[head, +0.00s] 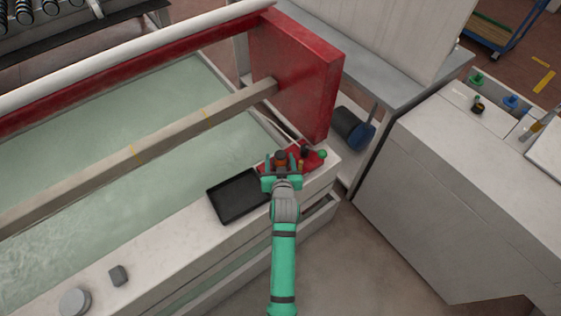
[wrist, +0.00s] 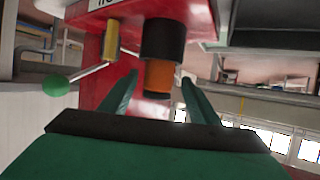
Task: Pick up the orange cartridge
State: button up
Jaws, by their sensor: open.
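The orange cartridge (wrist: 159,76) shows in the wrist view as an orange cylinder with a dark band at its tip, seated in or below a black collar (wrist: 163,39) on a red block. In the head view the cartridge (head: 281,163) is small, at the red unit (head: 310,157) on the machine's ledge. My gripper (wrist: 160,85) is open, with its green fingers on either side of the cartridge's line. In the head view my gripper (head: 281,165) is right at the red unit. I cannot tell whether the fingers touch the cartridge.
A green-knobbed lever (wrist: 56,86) sticks out left of the cartridge. A black tray (head: 238,195) lies on the ledge left of my gripper. A tall red panel (head: 297,70) stands behind.

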jog(key=shift+x, duration=2.65)
jog(key=shift+d, duration=0.2)
jog(key=c, duration=1.2)
jog(key=shift+c, duration=0.2)
jog(key=shift+r, duration=0.1)
